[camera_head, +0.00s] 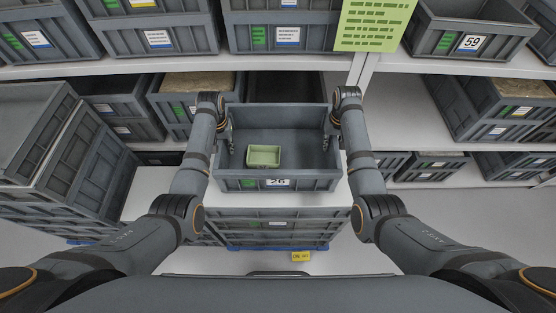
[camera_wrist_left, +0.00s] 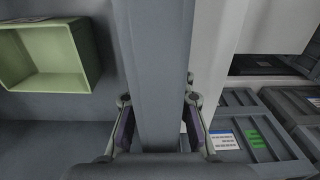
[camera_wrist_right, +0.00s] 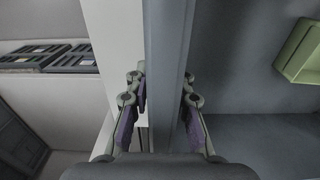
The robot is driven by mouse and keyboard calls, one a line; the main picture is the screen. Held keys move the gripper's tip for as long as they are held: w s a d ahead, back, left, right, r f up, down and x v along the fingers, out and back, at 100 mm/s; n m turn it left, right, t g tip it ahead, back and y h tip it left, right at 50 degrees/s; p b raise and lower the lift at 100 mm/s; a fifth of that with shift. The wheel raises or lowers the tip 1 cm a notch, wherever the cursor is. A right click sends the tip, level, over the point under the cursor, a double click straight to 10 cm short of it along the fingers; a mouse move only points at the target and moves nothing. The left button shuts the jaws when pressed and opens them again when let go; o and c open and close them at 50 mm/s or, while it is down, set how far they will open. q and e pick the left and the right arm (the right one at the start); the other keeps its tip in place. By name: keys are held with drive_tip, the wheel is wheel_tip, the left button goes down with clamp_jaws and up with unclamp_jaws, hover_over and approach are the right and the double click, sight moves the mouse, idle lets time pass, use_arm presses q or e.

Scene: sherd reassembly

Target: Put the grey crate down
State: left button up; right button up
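The grey crate (camera_head: 240,184), labelled 26, is upright in front of the shelving. A small green tray (camera_head: 264,155) lies inside it. My left gripper (camera_head: 230,143) is at the crate's left wall; in the left wrist view its fingers (camera_wrist_left: 158,115) stand on both sides of this wall, close against it. My right gripper (camera_head: 331,140) is at the right wall; in the right wrist view its fingers (camera_wrist_right: 163,105) straddle that wall, with a narrow gap showing beside the left finger. The crate's underside is hidden, so I cannot tell whether it touches anything below.
A white surface (camera_head: 152,184) shows around and below the crate. Below in front are stacked grey crates (camera_head: 272,225) on a blue base with a yellow tag (camera_head: 300,256). Another crate stack (camera_head: 70,165) stands at left. Shelves with crates (camera_head: 500,108) are behind; floor at right is clear.

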use_arm(q)
drive_tip(key=shift+o, duration=1)
drive_tip(key=shift+r, duration=0.1)
use_arm(e)
drive_tip(key=shift+o, duration=1)
drive_tip(key=shift+r, duration=0.15)
use_arm(q)
wheel_tip(320, 180, up, 12)
drive_tip(key=shift+r, duration=0.1)
use_arm(e)
wheel_tip(320, 180, up, 12)
drive_tip(key=shift+f, duration=0.1)
